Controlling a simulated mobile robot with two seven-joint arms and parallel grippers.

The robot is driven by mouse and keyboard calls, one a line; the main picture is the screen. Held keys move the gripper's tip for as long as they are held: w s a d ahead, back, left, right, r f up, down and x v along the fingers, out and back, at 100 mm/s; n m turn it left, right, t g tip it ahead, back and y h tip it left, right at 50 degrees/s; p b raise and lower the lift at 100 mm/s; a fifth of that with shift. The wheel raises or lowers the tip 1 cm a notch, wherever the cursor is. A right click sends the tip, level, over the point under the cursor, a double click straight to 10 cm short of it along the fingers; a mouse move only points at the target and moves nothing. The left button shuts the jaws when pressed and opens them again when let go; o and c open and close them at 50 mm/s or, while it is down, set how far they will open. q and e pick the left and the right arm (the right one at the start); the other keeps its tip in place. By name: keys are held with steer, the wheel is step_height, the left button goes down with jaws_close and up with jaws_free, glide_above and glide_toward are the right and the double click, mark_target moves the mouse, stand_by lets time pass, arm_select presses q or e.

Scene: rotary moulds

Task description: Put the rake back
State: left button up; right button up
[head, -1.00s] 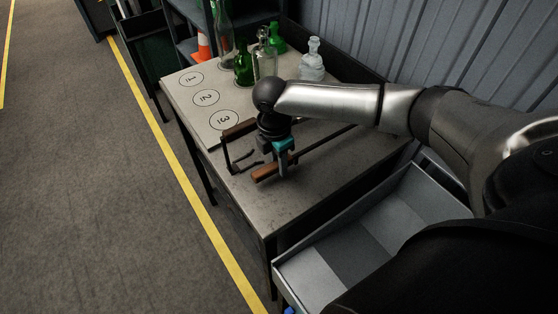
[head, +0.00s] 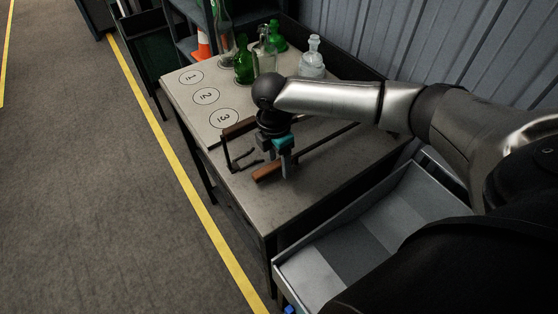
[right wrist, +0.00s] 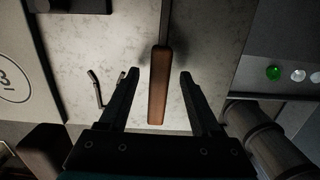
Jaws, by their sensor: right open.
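The rake lies on the grey worktop. Its brown wooden handle (head: 267,172) points toward the front edge, and its thin dark shaft (head: 325,137) runs back to the right. My right gripper (head: 275,163) is low over the handle. In the right wrist view, the open fingers (right wrist: 158,77) stand on either side of the wooden handle (right wrist: 159,88), with gaps on both sides. The rake's head is hidden behind my arm in the head view and out of frame in the wrist view. My left gripper is not in view.
Left of the gripper lie a brown-handled frame tool (head: 238,130) and a small dark hooked piece (head: 246,160). Numbered circles (head: 206,97) mark a pale board. Green and clear bottles (head: 243,68) stand at the back.

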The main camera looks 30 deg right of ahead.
step_height(320, 180, up, 14)
steer(key=a+p, duration=0.1)
steer(key=shift+r+p, duration=0.2)
steer(key=shift+p, duration=0.2)
